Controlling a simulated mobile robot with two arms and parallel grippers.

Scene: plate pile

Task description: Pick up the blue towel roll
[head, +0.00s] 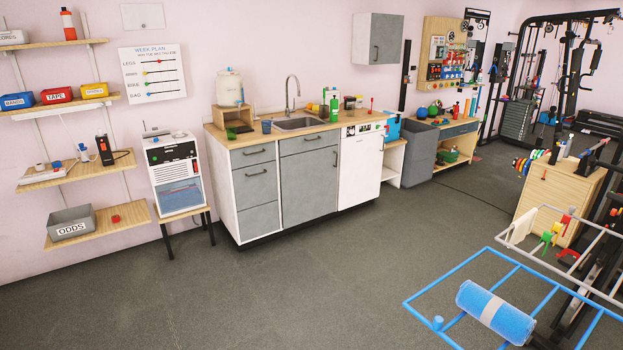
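The blue towel roll (470,298) lies on its side at the lower right of the head view. It has a pale band around its middle. It appears to rest on a blue wire-frame rack (440,267) with open gaps between its bars. Neither of my grippers shows in this view.
A white-railed rack with coloured clips (547,236) stands just behind the blue rack. A wooden cabinet (577,190) and gym machines fill the right side. A counter with a sink (297,124) and shelves (100,226) line the wall. The grey floor (270,290) in front is clear.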

